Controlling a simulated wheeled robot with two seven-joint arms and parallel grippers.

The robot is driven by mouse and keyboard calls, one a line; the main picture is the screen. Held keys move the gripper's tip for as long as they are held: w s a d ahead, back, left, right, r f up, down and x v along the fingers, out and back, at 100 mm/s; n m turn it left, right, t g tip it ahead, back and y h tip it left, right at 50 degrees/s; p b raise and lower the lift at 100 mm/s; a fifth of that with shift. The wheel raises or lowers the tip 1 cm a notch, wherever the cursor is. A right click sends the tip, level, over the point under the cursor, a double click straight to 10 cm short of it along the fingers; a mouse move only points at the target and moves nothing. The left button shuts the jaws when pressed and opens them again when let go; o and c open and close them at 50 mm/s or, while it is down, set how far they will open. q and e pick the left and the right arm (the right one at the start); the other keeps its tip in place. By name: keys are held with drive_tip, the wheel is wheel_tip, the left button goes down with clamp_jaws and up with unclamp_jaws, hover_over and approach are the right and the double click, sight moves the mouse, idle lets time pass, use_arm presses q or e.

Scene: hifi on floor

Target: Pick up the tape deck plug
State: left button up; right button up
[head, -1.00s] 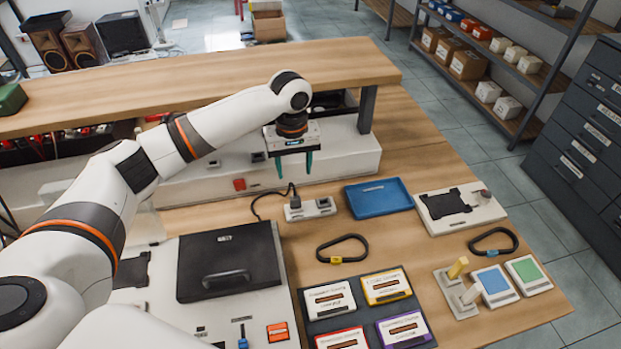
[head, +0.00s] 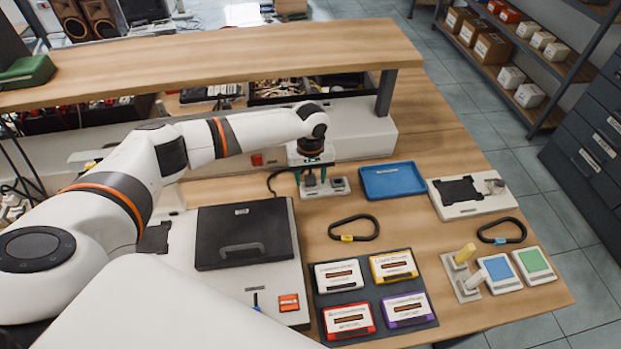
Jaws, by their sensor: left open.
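The dark plug (head: 310,181) stands in the left part of a small light socket block (head: 327,190) on the bench, with its black cord (head: 277,176) curving off to the left. My left gripper (head: 311,174) is right over the plug, pointing down. Its teal fingers are open and appear to be on either side of the plug; contact cannot be made out. The tape deck (head: 243,234) with a dark lid and handle sits to the left front. My right gripper is not in view.
A blue tray (head: 392,181) lies right of the socket block. A black carabiner-like loop (head: 354,228) and a mat with several cassettes (head: 413,333) lie in front. A raised wooden shelf (head: 250,60) runs behind my left arm.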

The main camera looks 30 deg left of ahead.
use_arm(q)
drive_tip(key=c, duration=1)
